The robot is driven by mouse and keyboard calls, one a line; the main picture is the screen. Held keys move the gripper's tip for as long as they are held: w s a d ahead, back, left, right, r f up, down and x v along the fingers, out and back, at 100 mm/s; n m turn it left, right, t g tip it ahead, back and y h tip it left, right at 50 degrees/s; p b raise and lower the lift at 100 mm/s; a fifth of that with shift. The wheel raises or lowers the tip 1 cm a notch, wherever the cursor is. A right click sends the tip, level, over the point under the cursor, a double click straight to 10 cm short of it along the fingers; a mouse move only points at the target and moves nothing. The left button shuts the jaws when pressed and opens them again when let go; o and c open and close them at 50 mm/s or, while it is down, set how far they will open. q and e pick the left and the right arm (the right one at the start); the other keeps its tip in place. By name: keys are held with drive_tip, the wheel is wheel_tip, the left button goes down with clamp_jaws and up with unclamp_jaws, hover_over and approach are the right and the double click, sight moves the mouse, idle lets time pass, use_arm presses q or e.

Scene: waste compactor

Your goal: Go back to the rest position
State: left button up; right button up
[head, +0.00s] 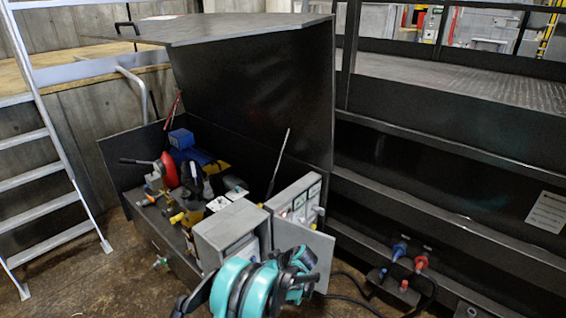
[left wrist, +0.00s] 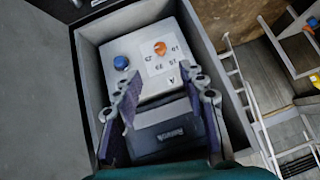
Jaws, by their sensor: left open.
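My left gripper (left wrist: 160,72) is open, with its two dark fingers spread and nothing between them. In the left wrist view it is in front of an open grey control box (left wrist: 92,75). Inside the box is a light panel (left wrist: 155,62) with a blue button (left wrist: 121,62) and an orange knob (left wrist: 160,48). A dark unit (left wrist: 168,135) sits below the panel, partly behind the fingers. In the head view my teal left arm is at the bottom centre, close to the grey boxes, and its fingers cannot be made out. My right gripper is not in view.
The grey electrical box (head: 232,228) and its open door (head: 308,248) are close to my arm. A black machine (head: 250,90) with a raised lid stands behind. A ladder (head: 45,150) is at left; hoses and connectors (head: 399,250) are at lower right.

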use_arm(q)
drive_tip(key=s+a+r+m+h, duration=0.2)
drive_tip(key=s+r, duration=0.3)
drive_tip(key=r, duration=0.4)
drive_tip(key=s+a+r+m+h, duration=0.25)
drive_tip(key=s+r, duration=0.35)
drive_tip(key=r, duration=0.3)
drive_tip(key=s+r+m+t+h, duration=0.1)
drive_tip(key=s+m+h, duration=0.1)
drive_tip(key=s, duration=0.9)
drive_tip(key=s+r+m+t+h, duration=0.1)
drive_tip(key=s+r+m, duration=0.1)
drive_tip(key=s, duration=0.9)
drive_tip(key=shift+a+r+m+t+h, duration=0.3)
drive_tip(key=shift+m+t+h, duration=0.1)
drive_tip(key=shift+m, duration=0.15)
